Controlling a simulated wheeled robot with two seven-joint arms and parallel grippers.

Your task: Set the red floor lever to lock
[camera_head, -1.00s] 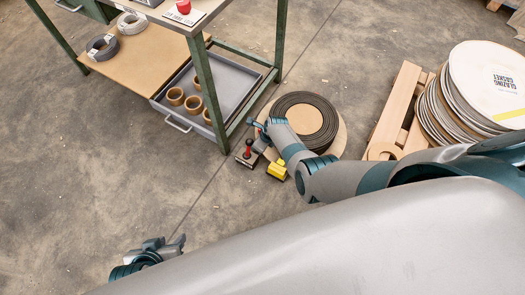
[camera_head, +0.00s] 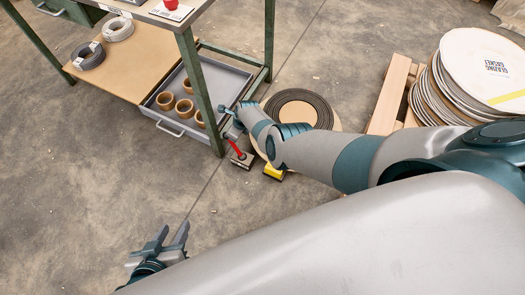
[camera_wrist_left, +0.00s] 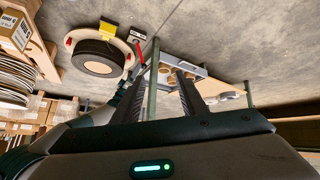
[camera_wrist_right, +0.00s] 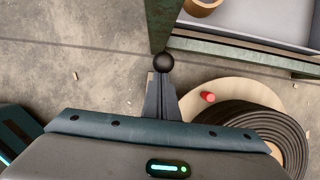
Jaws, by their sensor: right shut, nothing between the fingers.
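The red floor lever (camera_head: 236,148) rises from a small dark base (camera_head: 242,163) on the floor, beside the foot of the bench leg. It leans to the left, its upper end by my right gripper (camera_head: 233,131). In the right wrist view my right gripper (camera_wrist_right: 161,92) is shut and empty. A black ball (camera_wrist_right: 163,63) shows right at its fingertips; whether it touches is unclear. The lever also shows in the left wrist view (camera_wrist_left: 138,52). My left gripper (camera_head: 168,239) is open and empty, low over the floor, away from the lever.
A yellow block (camera_head: 274,171) is close right of the lever base. A black coil on a round board (camera_head: 331,121) lies behind it. The green bench leg (camera_head: 203,95) stands just left of the lever. A grey tray (camera_head: 236,85) holds several brown rings.

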